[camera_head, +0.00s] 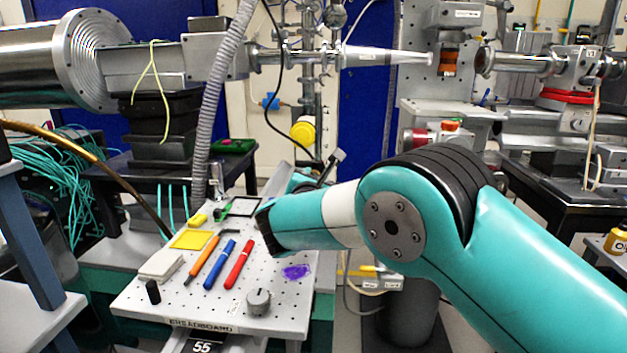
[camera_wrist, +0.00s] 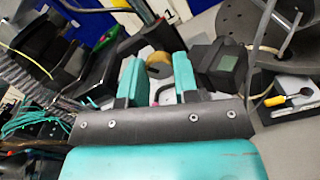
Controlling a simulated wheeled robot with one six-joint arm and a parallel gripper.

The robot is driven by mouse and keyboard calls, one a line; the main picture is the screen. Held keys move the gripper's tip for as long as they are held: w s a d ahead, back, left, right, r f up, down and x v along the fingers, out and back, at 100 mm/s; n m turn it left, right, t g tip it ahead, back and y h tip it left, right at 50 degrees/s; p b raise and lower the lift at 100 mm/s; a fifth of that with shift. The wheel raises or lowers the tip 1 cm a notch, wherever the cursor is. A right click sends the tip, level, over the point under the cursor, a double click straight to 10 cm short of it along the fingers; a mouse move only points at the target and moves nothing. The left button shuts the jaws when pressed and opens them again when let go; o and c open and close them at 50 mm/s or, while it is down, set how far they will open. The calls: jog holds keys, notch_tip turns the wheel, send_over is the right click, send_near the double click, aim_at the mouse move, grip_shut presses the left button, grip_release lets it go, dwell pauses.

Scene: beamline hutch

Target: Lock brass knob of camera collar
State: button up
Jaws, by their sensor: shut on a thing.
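In the wrist view my gripper (camera_wrist: 158,76) has its two teal fingers on either side of a round brass-coloured knob (camera_wrist: 158,66), and is shut on it. A dark block with a greenish face (camera_wrist: 222,66), perhaps the camera, is just right of the fingers. I cannot make out the collar clearly. In the head view my gripper (camera_head: 303,182) is mostly hidden behind my wrist, above the far right part of the breadboard. The knob is hidden there.

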jog(key=shift+m+b, duration=0.6)
jog(key=shift+m, duration=2.6)
jog(key=o, duration=0.6)
jog(key=shift+o, duration=0.2)
jog(key=s, duration=1)
jog(key=s+b, duration=0.1)
jog(key=s, duration=0.5)
jog(key=shift+s+a, duration=0.1)
jog(key=shift+a, duration=0.25)
jog(key=shift+s, duration=0.65)
jog(key=shift+d, duration=0.1)
